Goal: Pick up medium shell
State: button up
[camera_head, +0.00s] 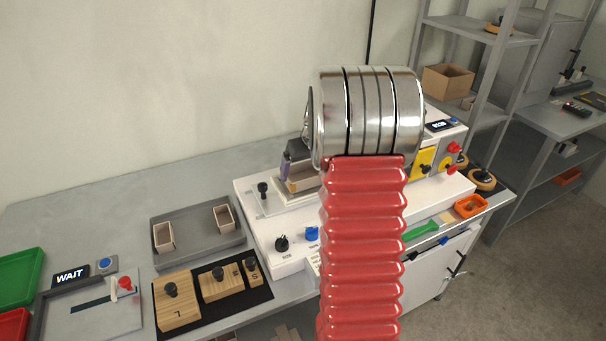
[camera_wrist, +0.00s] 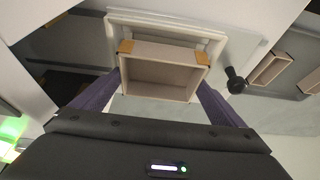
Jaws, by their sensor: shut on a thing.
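The medium shell (camera_wrist: 160,78), an open pale cardboard box, is between the two purple fingers of my gripper (camera_wrist: 166,52) in the wrist view. In the head view the shell (camera_head: 302,180) shows at the white machine, partly hidden by my arm. It is over or in a pale frame on the machine; I cannot tell whether it is lifted clear. In the head view only part of my gripper (camera_head: 287,166) shows left of my silver wrist.
A grey tray (camera_head: 198,257) with two smaller shells (camera_head: 164,237) stands left of the white machine (camera_head: 262,227). Wooden blocks marked L (camera_head: 178,308), M and S lie on a black mat in front. A black knob (camera_wrist: 235,82) stands close beside the shell.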

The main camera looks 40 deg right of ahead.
notch_tip(320, 180, up, 9)
jog(key=shift+f, duration=0.15)
dwell(0.6)
jog(key=w+a+f+n, duration=0.1)
jog(key=a+f, duration=0.1)
jog(key=a, duration=1)
jog(key=w+a+f+n, duration=0.1)
jog(key=a+f, duration=0.1)
jog(key=a, duration=1.1)
jog(key=w+a+f+n+y, duration=0.1)
jog(key=a+f, duration=0.1)
jog(key=a, duration=1)
jog(key=shift+w+a, duration=0.3)
jog(key=shift+w, duration=0.1)
